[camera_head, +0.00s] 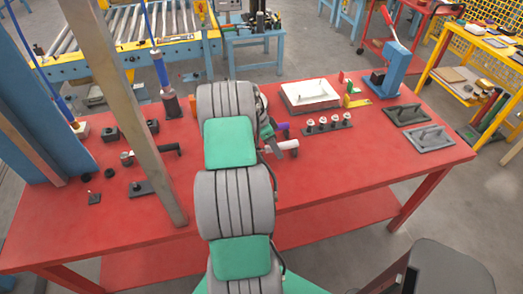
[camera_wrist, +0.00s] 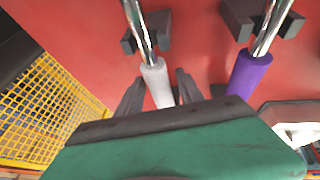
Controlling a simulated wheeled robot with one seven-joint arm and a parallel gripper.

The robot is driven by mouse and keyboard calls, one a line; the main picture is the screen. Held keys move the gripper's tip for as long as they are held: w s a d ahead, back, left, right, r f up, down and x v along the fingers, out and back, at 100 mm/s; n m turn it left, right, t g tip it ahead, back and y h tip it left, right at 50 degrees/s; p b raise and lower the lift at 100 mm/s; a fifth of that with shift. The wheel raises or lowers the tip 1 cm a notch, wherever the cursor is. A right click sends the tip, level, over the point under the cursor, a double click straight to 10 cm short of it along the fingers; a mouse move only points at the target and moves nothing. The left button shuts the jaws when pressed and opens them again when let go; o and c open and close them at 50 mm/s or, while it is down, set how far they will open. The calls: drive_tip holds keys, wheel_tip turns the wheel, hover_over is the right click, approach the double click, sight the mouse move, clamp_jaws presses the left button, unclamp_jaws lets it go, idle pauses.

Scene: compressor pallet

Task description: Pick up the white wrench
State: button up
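The white wrench (camera_wrist: 156,82) has a pale handle and a shiny metal shaft. In the wrist view, its shaft lies in a dark holder block on the red tabletop. My gripper (camera_wrist: 160,76) is open, with one finger on each side of the white handle. A gap shows between the handle and the right finger; the left finger is very close to it. The lower end of the handle is hidden by my gripper's body. In the head view, the white handle (camera_head: 283,146) shows just right of my arm, which hides my fingers.
A purple-handled tool (camera_wrist: 249,74) lies in its own holder to the right in the wrist view. On the red table (camera_head: 330,175) stand a rack of small white-topped pieces (camera_head: 328,124), a white tray (camera_head: 310,94) and a blue press (camera_head: 389,72). The front right tabletop is clear.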

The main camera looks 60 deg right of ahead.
clamp_jaws()
idle(0.6)
